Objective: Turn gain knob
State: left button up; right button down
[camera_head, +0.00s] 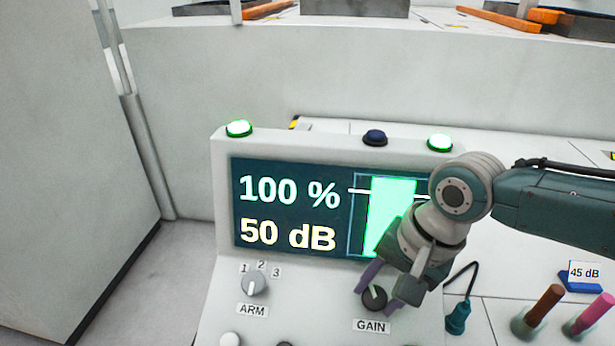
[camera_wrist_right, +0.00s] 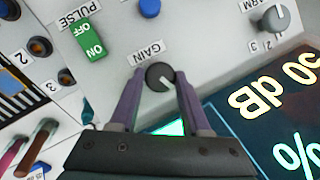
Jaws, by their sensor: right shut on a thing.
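The dark round gain knob (camera_head: 376,298) sits on the sloped panel of the white console, above its GAIN label. It also shows in the right wrist view (camera_wrist_right: 159,76), with a pale pointer mark. My right gripper (camera_head: 380,291) is shut on the knob, one purple finger on each side of it. The screen (camera_head: 290,212) reads 100 % and 50 dB; a pale green bar is partly hidden by my right gripper. My left gripper is not in view.
A grey ARM knob (camera_head: 254,284) marked 1, 2, 3 is left of the gain knob. The right wrist view shows a green ON/OFF PULSE switch (camera_wrist_right: 88,38) and a blue button (camera_wrist_right: 149,8). A 45 dB tag (camera_head: 582,280) and coloured rods stand at right.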

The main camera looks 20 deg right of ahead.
jog(key=shift+m, duration=0.3)
jog(key=shift+c, duration=2)
grip_release()
jog(key=shift+s+d+r+p, duration=0.1)
jog(key=shift+r+p, duration=0.35)
jog(key=p+v, duration=0.2)
jog(key=v, duration=0.7)
jog(key=shift+s+p, duration=0.2)
jog(key=shift+p, duration=0.2)
